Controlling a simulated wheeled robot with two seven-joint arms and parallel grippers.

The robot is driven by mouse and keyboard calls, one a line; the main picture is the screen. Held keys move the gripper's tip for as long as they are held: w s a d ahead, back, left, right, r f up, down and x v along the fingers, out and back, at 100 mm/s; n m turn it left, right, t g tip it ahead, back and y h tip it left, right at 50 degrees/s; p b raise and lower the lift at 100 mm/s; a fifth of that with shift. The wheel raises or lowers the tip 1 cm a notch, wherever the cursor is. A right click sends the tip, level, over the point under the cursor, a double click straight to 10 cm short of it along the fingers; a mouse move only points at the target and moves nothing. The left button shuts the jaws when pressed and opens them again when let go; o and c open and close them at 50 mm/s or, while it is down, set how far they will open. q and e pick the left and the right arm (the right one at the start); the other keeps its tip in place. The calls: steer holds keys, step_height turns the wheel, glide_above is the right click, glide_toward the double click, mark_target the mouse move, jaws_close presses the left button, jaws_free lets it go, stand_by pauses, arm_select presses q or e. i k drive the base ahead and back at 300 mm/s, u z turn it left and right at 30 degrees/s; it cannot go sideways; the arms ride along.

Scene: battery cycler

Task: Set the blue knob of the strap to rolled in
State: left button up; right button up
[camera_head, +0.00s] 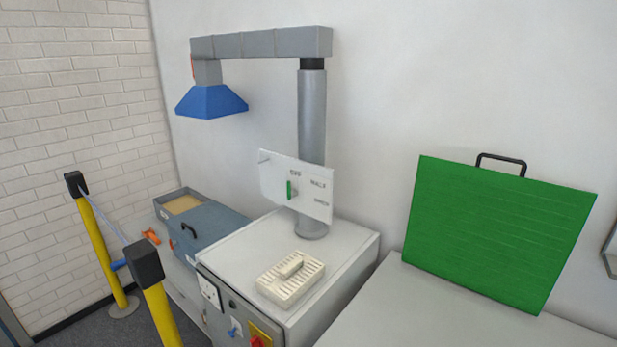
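Two yellow posts with black heads stand at the lower left. A thin pale strap (106,222) runs between the far post's head (75,184) and the near post's head (145,263), so it is stretched out across the gap. A small blue knob (118,265) sticks out to the left of the near post's head. Its exact setting is too small to read. Neither of my grippers is in view.
A blue hood (211,101) hangs above. A green panel (498,232) leans against the wall on the right-hand counter.

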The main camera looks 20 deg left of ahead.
mark_target(116, 265)
steer(key=z, duration=1.35)
steer(key=k, duration=1.8)
steer(key=u, duration=2.15)
steer(key=i, duration=1)
steer(key=u, duration=0.05)
